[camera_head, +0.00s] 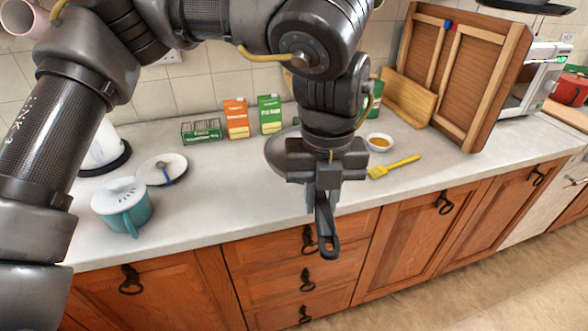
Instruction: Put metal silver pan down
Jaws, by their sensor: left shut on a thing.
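My left gripper (327,190) points down over the counter's front edge, near the middle of the view. It is shut on the dark handle of the metal silver pan (277,154). The handle's looped end hangs below the fingers, in front of the drawers. The pan's rounded body shows to the left behind the gripper, at the counter. Most of the pan is hidden by my wrist, so I cannot tell whether it touches the counter. My right gripper is not in view.
The light counter (225,200) has free room left of the pan. A teal pot (130,212), a plate (170,169), cartons (237,118), a small bowl (379,142) and a yellow brush (394,167) stand around. A wooden rack (480,80) leans at right.

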